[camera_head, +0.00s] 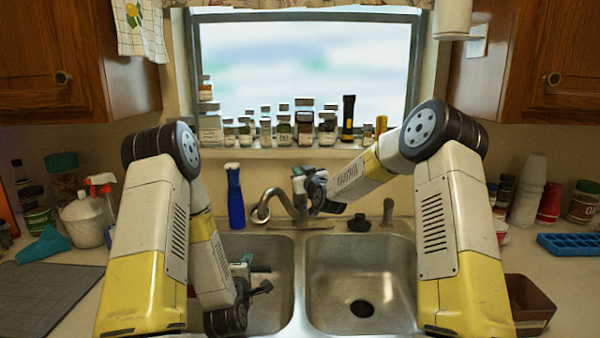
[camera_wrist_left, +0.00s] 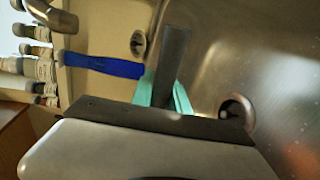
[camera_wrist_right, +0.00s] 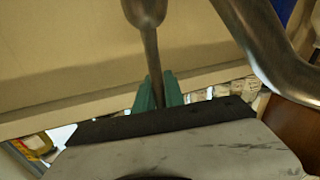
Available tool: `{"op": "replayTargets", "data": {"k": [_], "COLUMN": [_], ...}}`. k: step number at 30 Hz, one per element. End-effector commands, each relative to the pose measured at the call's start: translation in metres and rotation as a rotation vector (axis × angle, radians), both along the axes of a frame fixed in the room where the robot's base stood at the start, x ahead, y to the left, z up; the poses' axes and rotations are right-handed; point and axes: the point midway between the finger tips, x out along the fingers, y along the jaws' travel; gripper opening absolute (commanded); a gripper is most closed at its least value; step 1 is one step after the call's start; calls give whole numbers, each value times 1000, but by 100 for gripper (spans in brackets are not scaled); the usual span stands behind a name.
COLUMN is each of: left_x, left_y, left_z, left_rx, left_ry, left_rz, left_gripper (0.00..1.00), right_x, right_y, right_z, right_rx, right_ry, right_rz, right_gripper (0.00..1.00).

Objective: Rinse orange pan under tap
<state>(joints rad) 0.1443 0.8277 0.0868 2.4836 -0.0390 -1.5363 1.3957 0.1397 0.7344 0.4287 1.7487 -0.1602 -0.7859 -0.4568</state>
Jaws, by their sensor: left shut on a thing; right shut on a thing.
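My left gripper (camera_head: 262,268) is low in the left sink basin (camera_head: 283,250). In the left wrist view its teal fingers (camera_wrist_left: 165,92) are shut on a dark grey, flat bar (camera_wrist_left: 174,52), perhaps the pan's handle. No orange pan body can be made out in any view. My right gripper (camera_head: 302,178) is up at the tap (camera_head: 275,197), behind the sink. In the right wrist view its teal fingers (camera_wrist_right: 157,92) are shut on the tap's thin metal lever (camera_wrist_right: 152,50). The curved spout (camera_wrist_right: 262,45) is beside it. No running water is visible.
The right basin (camera_head: 340,272) is empty with a dark drain. A blue bottle (camera_head: 235,197) stands behind the left basin. Small jars (camera_head: 305,128) line the window sill. A spray bottle (camera_head: 85,215) is at left, cups (camera_head: 528,190) and a blue tray (camera_head: 570,243) at right.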

Motion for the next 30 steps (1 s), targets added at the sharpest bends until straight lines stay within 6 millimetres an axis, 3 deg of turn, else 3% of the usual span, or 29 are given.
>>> {"op": "replayTargets", "data": {"k": [13,30], "left_x": [0,1], "left_y": [0,0], "left_z": [1,1], "left_rx": [1,1], "left_ry": [-3,-3], "left_rz": [0,0], "left_gripper": [0,0], "right_x": [1,17], "right_y": [0,2], "right_z": [0,3], "right_rx": [-3,-39], "right_ry": [10,221], "right_rz": [0,-1], "right_gripper": [0,0]}}
